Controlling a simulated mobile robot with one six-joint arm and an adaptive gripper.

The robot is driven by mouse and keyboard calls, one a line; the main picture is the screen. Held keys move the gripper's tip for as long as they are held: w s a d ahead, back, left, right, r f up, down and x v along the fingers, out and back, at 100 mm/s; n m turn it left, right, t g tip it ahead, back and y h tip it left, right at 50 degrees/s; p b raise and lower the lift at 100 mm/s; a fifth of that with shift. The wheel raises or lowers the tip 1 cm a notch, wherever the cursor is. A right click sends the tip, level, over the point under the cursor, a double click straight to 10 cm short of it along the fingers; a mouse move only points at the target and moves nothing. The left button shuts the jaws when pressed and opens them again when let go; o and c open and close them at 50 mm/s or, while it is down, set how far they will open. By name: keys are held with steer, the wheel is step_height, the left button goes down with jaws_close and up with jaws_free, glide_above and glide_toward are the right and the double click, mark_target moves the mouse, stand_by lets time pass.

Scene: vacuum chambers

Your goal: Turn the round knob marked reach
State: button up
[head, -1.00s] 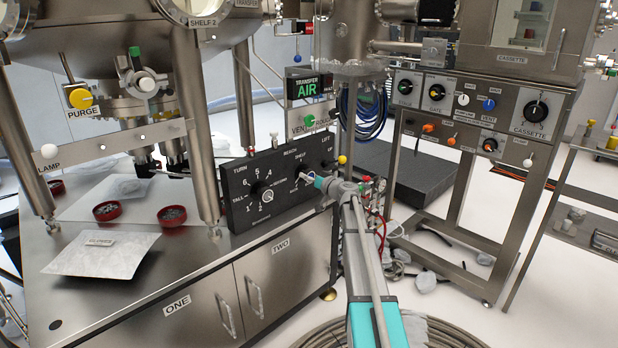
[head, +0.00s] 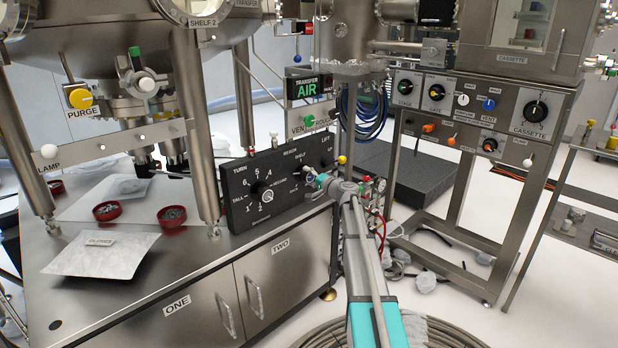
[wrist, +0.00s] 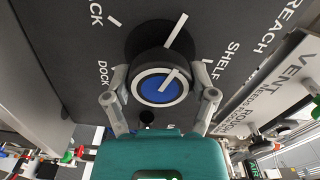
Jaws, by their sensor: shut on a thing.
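The round knob marked reach (wrist: 160,84) is dark, with a blue centre and a white ring on its face. A white line on it points up and right in the wrist view. The words DOCK and SHELF are printed on either side of it, and REACH farther out at the upper right. My gripper (wrist: 163,92) is shut on the knob, one finger at each side. In the head view my gripper (head: 316,179) is at the right half of the black control panel (head: 240,216) and mostly hides the knob.
Another round knob (head: 262,191), marked turn, is on the panel's left half. A yellow ball-ended handle (head: 342,159) stands close to the right of my gripper. A steel post (head: 204,140) rises left of the panel. Red dishes (head: 172,216) sit on the bench.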

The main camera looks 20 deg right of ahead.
steer(key=m, duration=0.7)
steer(key=shift+w, duration=0.1)
steer(key=m, duration=0.7)
stand_by(0.4)
steer(key=o, duration=1)
steer(key=shift+o, duration=0.2)
steer(key=shift+s, duration=0.2)
steer(key=v, duration=1.1)
steer(key=shift+s+d, duration=0.15)
steer(key=shift+s, duration=0.2)
